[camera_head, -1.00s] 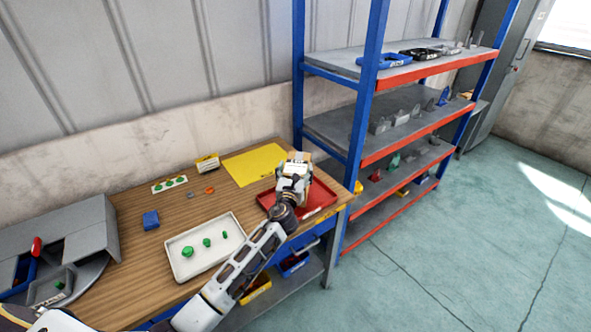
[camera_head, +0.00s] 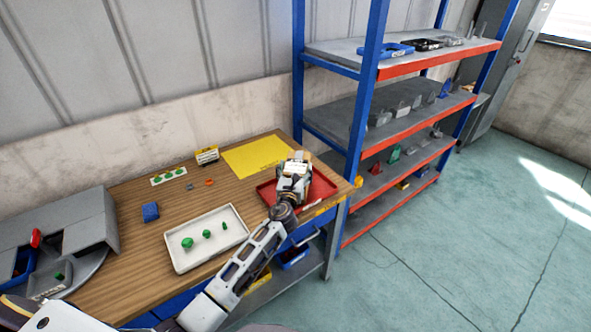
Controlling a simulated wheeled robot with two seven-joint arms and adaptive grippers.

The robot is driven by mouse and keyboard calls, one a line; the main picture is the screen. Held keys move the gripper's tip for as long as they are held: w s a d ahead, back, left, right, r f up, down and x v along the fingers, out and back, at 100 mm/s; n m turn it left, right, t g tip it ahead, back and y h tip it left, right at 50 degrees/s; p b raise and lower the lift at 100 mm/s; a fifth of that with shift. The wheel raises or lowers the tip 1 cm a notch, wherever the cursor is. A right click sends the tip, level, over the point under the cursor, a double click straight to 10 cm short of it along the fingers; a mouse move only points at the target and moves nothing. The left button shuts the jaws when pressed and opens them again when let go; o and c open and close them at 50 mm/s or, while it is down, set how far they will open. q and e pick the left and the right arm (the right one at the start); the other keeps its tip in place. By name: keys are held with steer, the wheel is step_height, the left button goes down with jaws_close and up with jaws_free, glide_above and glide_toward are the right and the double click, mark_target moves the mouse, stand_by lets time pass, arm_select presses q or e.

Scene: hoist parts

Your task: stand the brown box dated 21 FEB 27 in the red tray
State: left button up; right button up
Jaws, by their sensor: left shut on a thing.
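The red tray (camera_head: 325,190) lies at the right end of the wooden table. My left gripper (camera_head: 296,170) is over the tray, its arm reaching in from the lower left. It is shut on a small brown box (camera_head: 302,155), of which only a bit shows beyond the fingers. The gripper hides most of the box, and its date cannot be read. I cannot tell whether the box touches the tray floor. My right gripper is not in view.
A white tray (camera_head: 180,263) with green parts is left of the arm. A blue block (camera_head: 150,212) stands farther left. A blue shelf rack (camera_head: 360,120) rises close to the right.

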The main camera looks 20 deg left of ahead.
arm_select(q)
steer(key=shift+r, duration=0.2)
steer(key=o, duration=2.1)
steer(key=shift+s+f, duration=0.1)
steer(key=shift+f, duration=0.1)
steer(key=shift+c, duration=0.2)
steer(key=s+d, duration=0.1)
steer(key=s, duration=1)
steer(key=shift+s+d+b, duration=0.35)
steer(key=shift+s+b, duration=0.05)
